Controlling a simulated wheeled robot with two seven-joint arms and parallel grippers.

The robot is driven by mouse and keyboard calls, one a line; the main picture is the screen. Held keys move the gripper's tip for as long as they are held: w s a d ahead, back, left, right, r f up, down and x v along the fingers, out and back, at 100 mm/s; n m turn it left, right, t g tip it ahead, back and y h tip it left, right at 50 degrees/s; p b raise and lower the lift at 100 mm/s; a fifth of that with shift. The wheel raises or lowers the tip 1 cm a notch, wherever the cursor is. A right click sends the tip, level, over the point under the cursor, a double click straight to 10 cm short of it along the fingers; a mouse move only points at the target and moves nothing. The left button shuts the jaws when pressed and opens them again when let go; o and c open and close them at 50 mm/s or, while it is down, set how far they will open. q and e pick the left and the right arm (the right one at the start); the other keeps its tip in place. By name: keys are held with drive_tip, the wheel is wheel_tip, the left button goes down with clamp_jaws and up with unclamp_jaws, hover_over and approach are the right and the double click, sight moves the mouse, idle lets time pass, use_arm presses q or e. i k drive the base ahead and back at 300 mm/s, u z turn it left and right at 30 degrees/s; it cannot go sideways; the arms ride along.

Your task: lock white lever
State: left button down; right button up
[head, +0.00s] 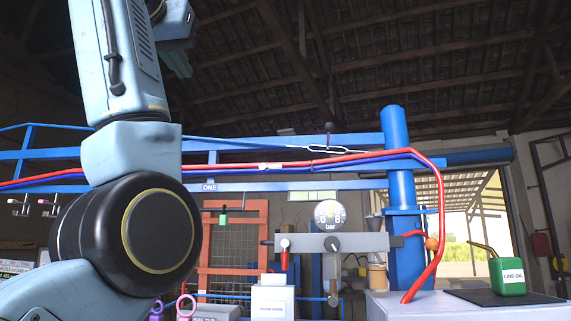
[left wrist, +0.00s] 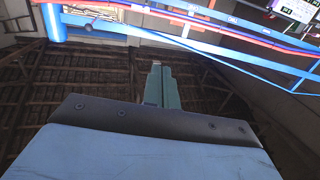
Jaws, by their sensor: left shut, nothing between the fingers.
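My left arm rises on the left of the head view. Its gripper (head: 177,62) is high up, partly cut by the top edge, well above the pipes and apart from them. In the left wrist view the gripper (left wrist: 161,85) has its teal fingers together, with nothing between them. A small white piece (head: 270,166) sits on the red pipe in the head view. A white-topped fitting with a red lower part (head: 285,246) hangs from the grey bar. I cannot tell which of these is the white lever. My right gripper is not in view.
Blue rails and a red pipe (head: 345,157) run across to a blue post (head: 397,150). A round gauge (head: 330,215) tops the grey manifold bar (head: 360,242). A green oil can (head: 507,276) stands on a black mat at right. Open air surrounds the gripper.

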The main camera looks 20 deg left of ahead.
sight(262, 167)
drive_tip(key=i, duration=1.1)
